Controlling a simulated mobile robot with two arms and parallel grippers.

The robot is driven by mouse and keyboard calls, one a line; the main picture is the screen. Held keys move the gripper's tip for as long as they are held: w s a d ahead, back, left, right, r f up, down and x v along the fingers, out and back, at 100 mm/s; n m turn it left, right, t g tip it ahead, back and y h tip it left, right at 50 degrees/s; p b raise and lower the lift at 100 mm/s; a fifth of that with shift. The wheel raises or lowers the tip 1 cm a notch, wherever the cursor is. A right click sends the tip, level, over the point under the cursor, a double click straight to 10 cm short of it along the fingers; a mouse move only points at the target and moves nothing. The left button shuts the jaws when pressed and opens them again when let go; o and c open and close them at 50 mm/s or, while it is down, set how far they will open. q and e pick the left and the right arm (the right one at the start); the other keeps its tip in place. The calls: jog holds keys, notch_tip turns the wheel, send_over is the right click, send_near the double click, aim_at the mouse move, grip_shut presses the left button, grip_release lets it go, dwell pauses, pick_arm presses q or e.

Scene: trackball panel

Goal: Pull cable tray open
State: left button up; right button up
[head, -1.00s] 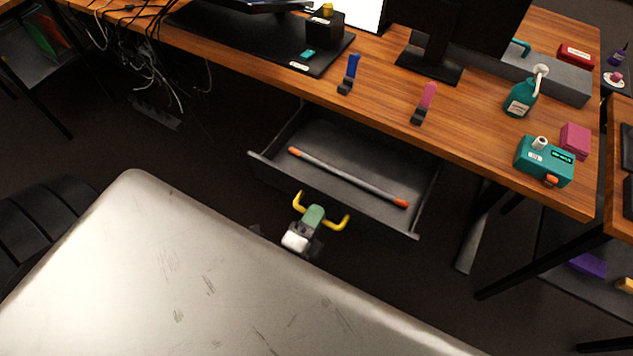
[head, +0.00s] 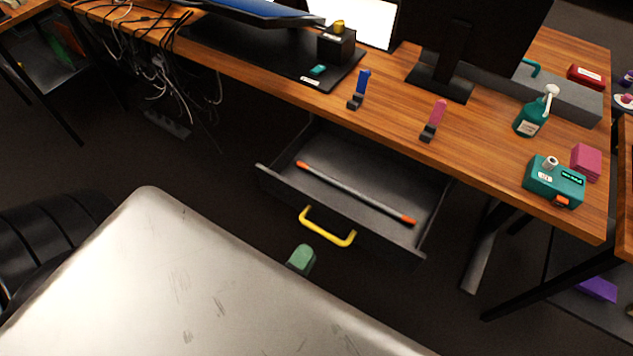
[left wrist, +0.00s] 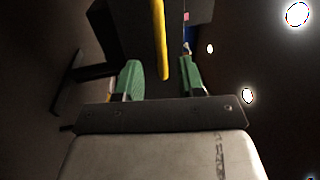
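The cable tray (head: 390,178) is a dark grey drawer pulled out from under the desk. A grey rod with orange ends (head: 355,191) lies in it. Its yellow handle (head: 326,234) is on the front face and also shows in the left wrist view (left wrist: 160,40). My left gripper (head: 301,258) is just in front of the handle and apart from it in the head view; much of it is hidden by my own pale body. In the left wrist view its green fingers (left wrist: 158,66) are spread, with the handle lined up between them. My right gripper is out of view.
The wooden desk (head: 480,155) above the tray holds a monitor, a teal device (head: 553,183), a teal pump bottle (head: 532,115) and small blue and pink items near its edge. Loose cables (head: 155,75) hang at the left. A black chair (head: 45,240) stands at the lower left.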

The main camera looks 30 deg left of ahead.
pick_arm(q)
jog(key=s, duration=0.4)
jog(key=shift+f, duration=0.35)
jog(key=shift+f, duration=0.1)
